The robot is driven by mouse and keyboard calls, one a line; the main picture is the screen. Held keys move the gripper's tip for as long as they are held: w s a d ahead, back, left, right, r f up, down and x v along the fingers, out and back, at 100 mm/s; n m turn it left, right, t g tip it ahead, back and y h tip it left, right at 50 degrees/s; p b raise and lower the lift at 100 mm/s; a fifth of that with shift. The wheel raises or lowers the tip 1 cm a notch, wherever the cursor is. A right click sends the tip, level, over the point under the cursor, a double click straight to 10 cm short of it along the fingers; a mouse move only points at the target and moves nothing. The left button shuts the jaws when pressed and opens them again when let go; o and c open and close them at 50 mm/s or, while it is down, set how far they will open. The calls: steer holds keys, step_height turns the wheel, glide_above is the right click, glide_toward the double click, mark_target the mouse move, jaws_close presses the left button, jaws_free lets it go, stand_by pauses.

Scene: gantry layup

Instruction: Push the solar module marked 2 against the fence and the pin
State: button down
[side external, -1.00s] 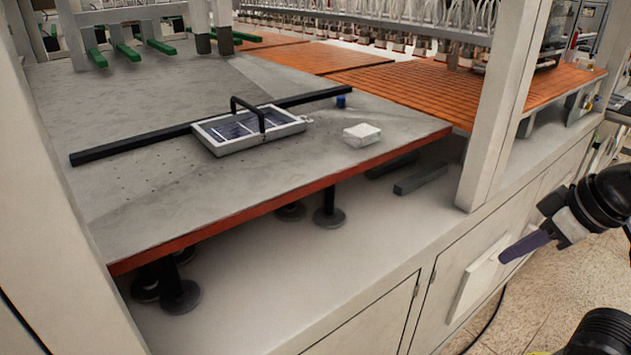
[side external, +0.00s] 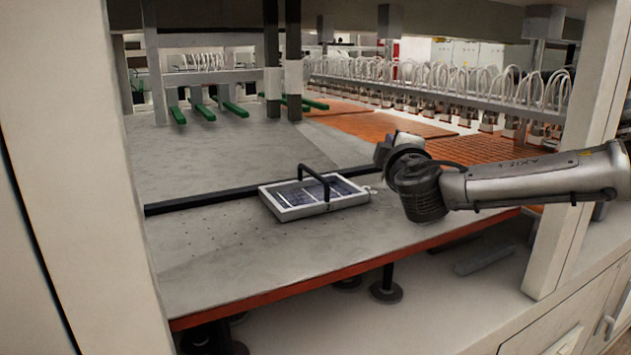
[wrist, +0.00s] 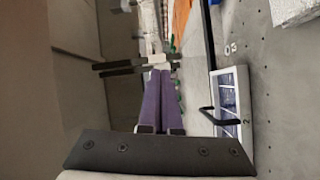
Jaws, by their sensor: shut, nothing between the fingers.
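The solar module (side external: 298,199) is a white-framed dark panel with a black arched handle, lying flat on the grey table. I cannot tell whether module and fence touch. My gripper (wrist: 161,73) has purple fingers, shut and empty, left of the module in the wrist view.
A silvery white block (wrist: 293,10) lies at the wrist view's upper right. Green bars (side external: 205,112) stand at the back left. The grey table (side external: 230,255) is clear in front of the module. A pale gantry post (side external: 580,150) stands at the right.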

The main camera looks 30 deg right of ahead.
steer(key=w+a+f+n+y, duration=0.1)
steer(key=a+f+n, duration=0.1)
steer(key=a, duration=0.3)
steer(key=w+a+f+n+t+y, duration=0.1)
steer(key=a+f, duration=0.3)
steer(key=a, duration=0.2)
steer(key=w+a+f+n+t+y, duration=0.1)
steer(key=a+f+n+y, duration=0.1)
steer(key=a, duration=0.3)
steer(key=shift+a+f+n, duration=0.3)
steer(key=shift+a+f, duration=0.1)
steer(key=shift+f, duration=0.35)
steer(key=shift+a, duration=0.3)
steer(key=x, duration=0.9)
steer(key=shift+w, duration=0.1)
steer(key=d, duration=0.3)
steer(key=shift+w, duration=0.25)
steer(key=shift+d, duration=0.6)
steer(key=d, duration=1.5)
steer(key=shift+d, duration=0.35)
